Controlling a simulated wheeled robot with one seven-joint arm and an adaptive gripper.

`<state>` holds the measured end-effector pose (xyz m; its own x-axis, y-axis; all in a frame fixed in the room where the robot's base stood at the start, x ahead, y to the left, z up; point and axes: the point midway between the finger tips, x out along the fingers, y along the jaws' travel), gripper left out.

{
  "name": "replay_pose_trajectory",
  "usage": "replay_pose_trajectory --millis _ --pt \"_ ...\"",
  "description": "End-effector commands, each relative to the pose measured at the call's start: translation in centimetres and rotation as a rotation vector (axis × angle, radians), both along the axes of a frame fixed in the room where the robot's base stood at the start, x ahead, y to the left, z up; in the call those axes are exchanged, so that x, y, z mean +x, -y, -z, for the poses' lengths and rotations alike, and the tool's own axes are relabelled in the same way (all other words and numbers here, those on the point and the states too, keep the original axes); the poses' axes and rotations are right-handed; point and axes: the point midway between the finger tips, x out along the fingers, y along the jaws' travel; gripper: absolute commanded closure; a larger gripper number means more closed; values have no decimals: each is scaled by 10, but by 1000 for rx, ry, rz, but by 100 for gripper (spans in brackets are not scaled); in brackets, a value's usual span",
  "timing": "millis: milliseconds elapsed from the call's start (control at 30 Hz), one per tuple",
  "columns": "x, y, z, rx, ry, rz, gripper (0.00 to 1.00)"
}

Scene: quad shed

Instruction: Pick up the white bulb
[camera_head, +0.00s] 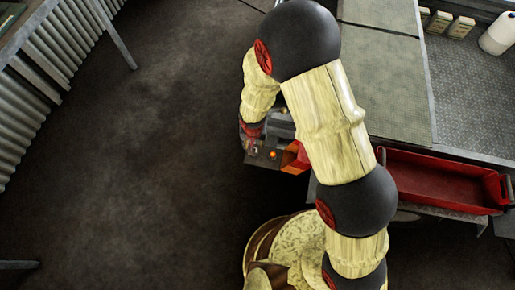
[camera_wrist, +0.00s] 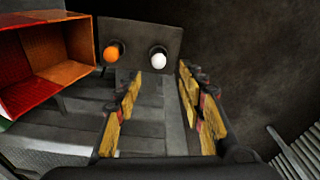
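The white bulb (camera_wrist: 158,60) is a small round white knob in a dark base on a dark plate (camera_wrist: 138,32) in the wrist view. My gripper (camera_wrist: 160,76) is open and empty, with a yellow-padded finger to either side of the picture. The bulb shows between the fingertips and appears a little beyond them; I see no contact. An orange bulb (camera_wrist: 111,54) sits on the same plate, left of the white one and outside the left finger. In the head view the orange bulb (camera_head: 273,155) shows, but I cannot make out the white bulb clearly there.
An orange-red open box (camera_wrist: 62,62) stands close on the left in the wrist view. In the head view a red tray (camera_head: 440,183) lies right of my arm, beside a grey metal bench (camera_head: 385,85). The floor to the left is clear.

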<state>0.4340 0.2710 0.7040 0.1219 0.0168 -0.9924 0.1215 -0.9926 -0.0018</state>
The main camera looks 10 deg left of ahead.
Motion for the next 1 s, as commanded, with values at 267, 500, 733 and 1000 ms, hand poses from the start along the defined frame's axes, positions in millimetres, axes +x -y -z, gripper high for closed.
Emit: replay_pose_trajectory --millis 267,500,733,1000 --pt "2 1 30 -3 -3 5 60" --pt "3 2 64 -3 -4 3 60" --pt "5 1 77 -2 -2 3 60" --pt "5 2 75 -2 -2 4 65"
